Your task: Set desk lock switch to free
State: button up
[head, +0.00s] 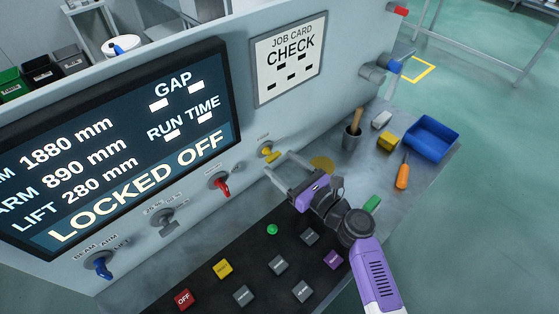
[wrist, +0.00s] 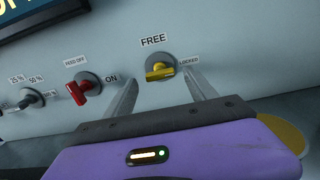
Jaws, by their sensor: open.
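The desk lock switch (head: 267,151) is a yellow knob on a round grey plate on the panel. In the wrist view the yellow switch (wrist: 159,72) has FREE printed above it and LOCKED to its right. Its handle lies roughly level, its end towards LOCKED. My gripper (head: 276,166) is open, its fingers pointing at the panel just below and right of the switch. In the wrist view my gripper (wrist: 162,88) has one finger on each side of the switch, and nothing is between the tips. I cannot tell whether a finger touches the panel. The screen (head: 130,150) reads LOCKED OFF.
A red switch (head: 220,184) marked FEED OFF and ON sits left of the yellow one. Push buttons (head: 279,265) fill the dark desk below.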

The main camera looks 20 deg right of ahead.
jog(key=shift+x, duration=0.9)
jog(key=shift+c, duration=0.4)
jog(key=c, duration=1.3)
